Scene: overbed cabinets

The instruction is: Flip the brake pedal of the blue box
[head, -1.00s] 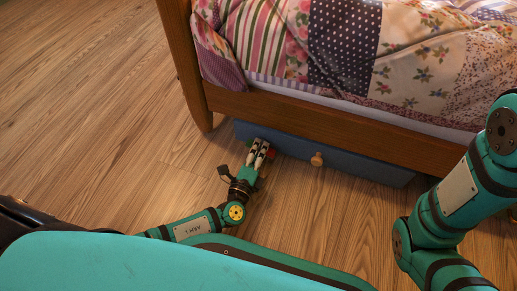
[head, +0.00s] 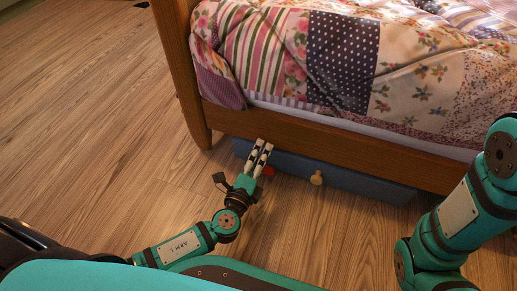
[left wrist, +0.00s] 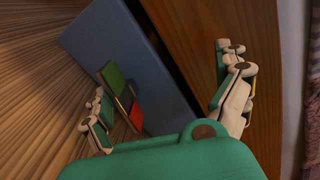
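The blue box (head: 345,178) sits low under the bed rail, with a round wooden knob (head: 317,178) on its front. Its brake pedal, with green and red parts, stands out from the box front in the left wrist view (left wrist: 113,78). In the head view only its red part (head: 269,171) shows, right beside my fingers; the green part is hidden. My left gripper (head: 262,146) is open and empty, its fingertips overlapping the box's top edge and the rail. In the left wrist view the pedal lies between the two fingers, nearer the left one. My right gripper is out of view.
The wooden bed rail (head: 340,149) runs just above the box, and a bed leg (head: 197,125) stands to its left. A patchwork quilt (head: 345,60) covers the bed. The wooden floor (head: 90,110) is clear at left.

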